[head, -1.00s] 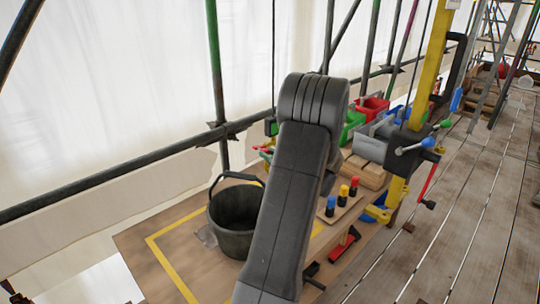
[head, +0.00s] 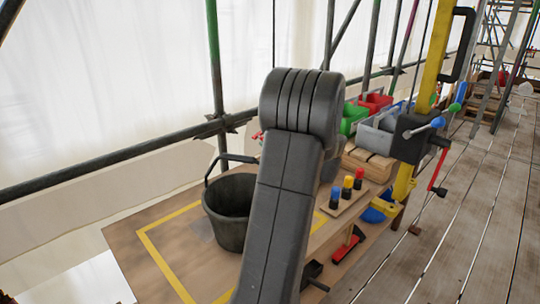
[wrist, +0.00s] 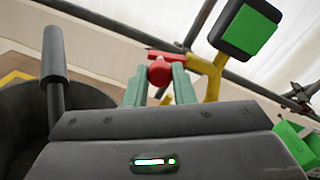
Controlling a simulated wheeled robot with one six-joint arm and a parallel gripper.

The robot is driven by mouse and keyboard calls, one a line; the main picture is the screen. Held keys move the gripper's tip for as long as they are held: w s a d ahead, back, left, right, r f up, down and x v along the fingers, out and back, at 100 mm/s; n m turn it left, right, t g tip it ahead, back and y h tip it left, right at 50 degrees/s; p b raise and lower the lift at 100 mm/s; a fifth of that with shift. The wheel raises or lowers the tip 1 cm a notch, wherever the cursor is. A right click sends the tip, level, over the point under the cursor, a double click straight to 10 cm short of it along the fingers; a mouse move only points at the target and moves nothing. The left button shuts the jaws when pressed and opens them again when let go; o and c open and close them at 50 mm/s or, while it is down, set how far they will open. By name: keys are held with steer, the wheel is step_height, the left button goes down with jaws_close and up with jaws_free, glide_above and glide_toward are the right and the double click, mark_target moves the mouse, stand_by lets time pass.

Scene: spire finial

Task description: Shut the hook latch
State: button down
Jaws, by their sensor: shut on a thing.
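In the wrist view my gripper (wrist: 159,88) has its two pale green-grey fingers on either side of a round red knob (wrist: 159,70). The fingers are shut on it. A red bar (wrist: 182,56) runs behind the knob, beside a yellow upright piece (wrist: 212,75); this looks like the hook latch. I cannot tell whether the hook is seated. In the head view my arm hides my gripper and most of the latch; only a bit of red shows left of the arm.
A black bucket (head: 228,232) with a raised handle stands on the wooden bench (head: 130,245). A green square pad (wrist: 250,30) is close at the upper right in the wrist view. Coloured bins, including a green one (head: 352,118), and a yellow post (head: 433,80) stand to the right.

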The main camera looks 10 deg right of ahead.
steer(key=d+f+n+b, duration=0.1)
steer(key=n+b, duration=0.4)
steer(key=b, duration=0.2)
steer(key=w+d+f+n+b, duration=0.1)
steer(key=n+b, duration=0.4)
steer(key=b, duration=0.3)
steer(key=w+d+f+n+b, duration=0.1)
steer(key=n+b, duration=0.4)
steer(key=b, duration=0.2)
steer(key=shift+d+f+b, duration=0.1)
steer(key=shift+b, duration=0.3)
steer(key=shift+w, duration=0.1)
steer(key=c, duration=1.2)
jaws_free()
steer(key=shift+d, duration=0.1)
steer(key=p+v, duration=0.1)
steer(key=v, duration=1.3)
